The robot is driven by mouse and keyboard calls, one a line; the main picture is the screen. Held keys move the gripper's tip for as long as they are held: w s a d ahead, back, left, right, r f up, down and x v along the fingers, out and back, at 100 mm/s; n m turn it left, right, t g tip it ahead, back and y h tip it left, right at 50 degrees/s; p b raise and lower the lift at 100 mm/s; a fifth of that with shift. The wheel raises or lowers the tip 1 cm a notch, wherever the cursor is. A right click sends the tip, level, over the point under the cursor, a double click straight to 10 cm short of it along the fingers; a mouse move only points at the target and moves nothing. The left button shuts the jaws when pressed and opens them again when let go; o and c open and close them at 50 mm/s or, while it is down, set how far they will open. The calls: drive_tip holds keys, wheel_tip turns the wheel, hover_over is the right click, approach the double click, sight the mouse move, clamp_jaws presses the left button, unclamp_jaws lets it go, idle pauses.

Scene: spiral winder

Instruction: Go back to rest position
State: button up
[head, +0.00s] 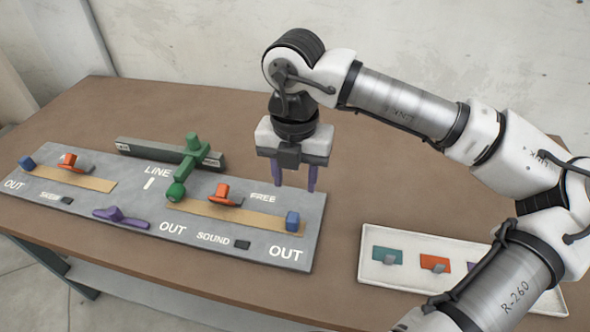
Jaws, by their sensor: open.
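My gripper (297,186) hangs with its purple fingers pointing down, apart and empty. It appears above the right part of the grey panel (135,198), near its back edge. The panel carries two tan strips with an orange piece on the left strip (70,161) and an orange piece on the right strip (222,193). A green handle (187,168) stands in the middle, and a purple piece (121,216) lies at the front.
A white tray (376,271) at the front right holds a teal piece (388,255), an orange piece (434,263) and a purple piece partly hidden by my arm. A dark bar (140,148) stands behind the green handle. The brown table (120,95) is bare at the back left. A wall stands behind.

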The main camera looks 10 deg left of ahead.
drive_tip(key=shift+r, duration=0.85)
